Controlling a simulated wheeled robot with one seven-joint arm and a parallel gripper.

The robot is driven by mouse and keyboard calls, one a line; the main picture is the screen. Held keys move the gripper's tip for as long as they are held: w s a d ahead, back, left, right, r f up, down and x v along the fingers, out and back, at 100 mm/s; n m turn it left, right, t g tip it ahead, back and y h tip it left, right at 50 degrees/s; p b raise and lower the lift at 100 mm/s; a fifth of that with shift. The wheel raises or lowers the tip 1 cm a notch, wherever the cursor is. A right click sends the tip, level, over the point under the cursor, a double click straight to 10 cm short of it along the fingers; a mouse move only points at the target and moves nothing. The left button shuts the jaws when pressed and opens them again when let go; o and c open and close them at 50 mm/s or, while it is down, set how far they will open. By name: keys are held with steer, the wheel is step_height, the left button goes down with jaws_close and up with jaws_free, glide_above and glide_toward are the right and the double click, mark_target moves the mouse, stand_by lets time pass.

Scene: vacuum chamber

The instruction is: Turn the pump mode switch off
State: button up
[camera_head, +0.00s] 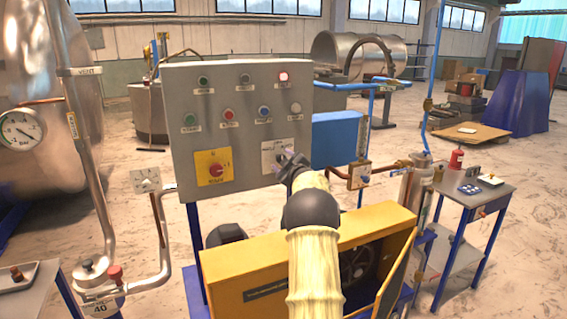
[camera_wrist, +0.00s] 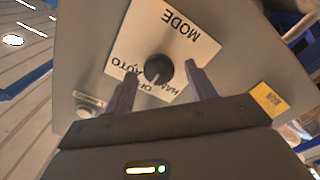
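The pump mode switch is a round black knob (camera_wrist: 158,69) on a white plate (camera_wrist: 182,38) marked MODE, HAND, OFF and AUTO. In the wrist view the plate appears upside down and the knob's pale pointer mark is on its lower side, towards the OFF lettering. My gripper (camera_wrist: 157,80) is open, with one dark finger on each side of the knob, apart from it in the picture. Whether either finger touches it I cannot tell. In the head view the plate (camera_head: 274,152) is at the lower right of the grey control panel (camera_head: 235,140), with my gripper (camera_head: 285,158) in front, hiding the knob.
A red rotary switch on a yellow plate (camera_head: 213,167) is left of the mode plate. A yellow pump housing (camera_head: 255,285) stands below my arm. Pipes and a valve (camera_head: 360,176) are at the right.

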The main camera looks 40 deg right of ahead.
steer(key=shift+s, duration=0.1)
steer(key=b+v, duration=0.5)
steer(key=v, duration=1.2)
steer(key=shift+a, duration=0.15)
steer(key=s+a+f+m+g+p, duration=0.1)
steer(key=a+f+m+g+p, duration=0.25)
steer(key=a, duration=0.75)
steer(key=s+a+f+m+g, duration=0.15)
steer(key=a+f+g, duration=0.25)
steer(key=a+f, duration=0.55)
steer(key=s+a+f+g+y, duration=0.2)
steer(key=s+a+g, duration=0.1)
steer(key=s+a, duration=0.6)
steer(key=s+a+f+m+g+y+p, duration=0.1)
steer(key=s+a+f+g+y, duration=0.1)
steer(key=s+a, duration=0.7)
steer(key=shift+a+f+g+p, duration=0.3)
steer(key=shift+a+f+g, duration=0.25)
steer(key=shift+a+g, duration=0.6)
